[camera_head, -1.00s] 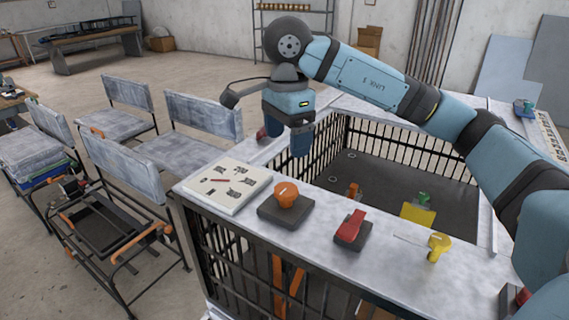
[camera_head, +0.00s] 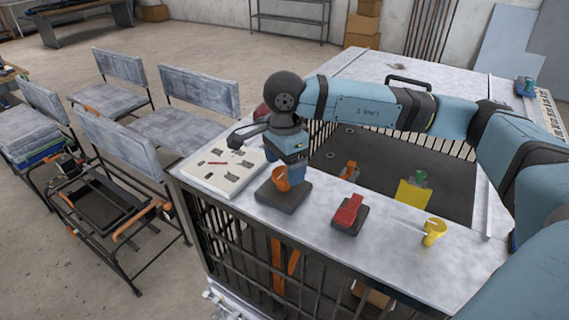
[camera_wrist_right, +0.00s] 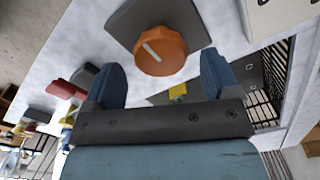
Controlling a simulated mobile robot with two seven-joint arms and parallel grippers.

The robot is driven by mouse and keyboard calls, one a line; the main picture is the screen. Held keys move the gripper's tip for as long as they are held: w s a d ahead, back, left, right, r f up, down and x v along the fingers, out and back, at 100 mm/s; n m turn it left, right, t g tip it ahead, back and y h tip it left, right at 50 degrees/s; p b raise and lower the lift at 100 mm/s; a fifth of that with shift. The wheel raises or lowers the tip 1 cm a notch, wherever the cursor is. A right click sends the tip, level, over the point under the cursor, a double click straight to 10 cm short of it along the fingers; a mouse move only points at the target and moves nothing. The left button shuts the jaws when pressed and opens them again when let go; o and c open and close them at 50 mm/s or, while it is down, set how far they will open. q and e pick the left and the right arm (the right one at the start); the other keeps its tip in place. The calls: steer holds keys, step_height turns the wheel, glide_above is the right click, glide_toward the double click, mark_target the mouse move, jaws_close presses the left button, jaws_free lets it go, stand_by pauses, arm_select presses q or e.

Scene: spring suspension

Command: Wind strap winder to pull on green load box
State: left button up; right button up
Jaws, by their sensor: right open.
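An orange knob (camera_head: 280,178) with a pale line across its face stands on a dark square base (camera_head: 283,196) on the bench top; it seems to be the strap winder. My right gripper (camera_head: 293,172) is open just behind and over the knob. In the right wrist view, the knob (camera_wrist_right: 160,50) sits ahead of and between the two spread blue fingers (camera_wrist_right: 162,80), with no grip on it. A small green part (camera_head: 420,178) shows behind a yellow plate (camera_head: 412,194) in the recess; I cannot tell if it is the load box. My left gripper is not in view.
A pale panel (camera_head: 215,180) with dark marks lies left of the knob. A red clamp-like part (camera_head: 348,212) and a yellow part (camera_head: 433,231) stand to the right. Orange straps (camera_head: 277,265) hang below the bench top. Chairs stand at the left.

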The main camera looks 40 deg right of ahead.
steer(key=shift+f, duration=0.8)
steer(key=c, duration=0.9)
steer(key=shift+f+m+b, duration=0.2)
steer(key=shift+m+b, duration=0.4)
steer(key=shift+b, duration=0.35)
steer(key=m+b, duration=0.3)
steer(key=shift+b, duration=0.3)
steer(key=m+b, duration=0.2)
steer(key=shift+m, duration=0.4)
steer(key=shift+r+m+b, duration=0.15)
steer(key=shift+m+b, duration=0.45)
steer(key=shift+m, duration=0.3)
steer(key=shift+r+m+b, duration=0.1)
steer(key=shift+m+b, duration=0.2)
steer(key=shift+m, duration=0.4)
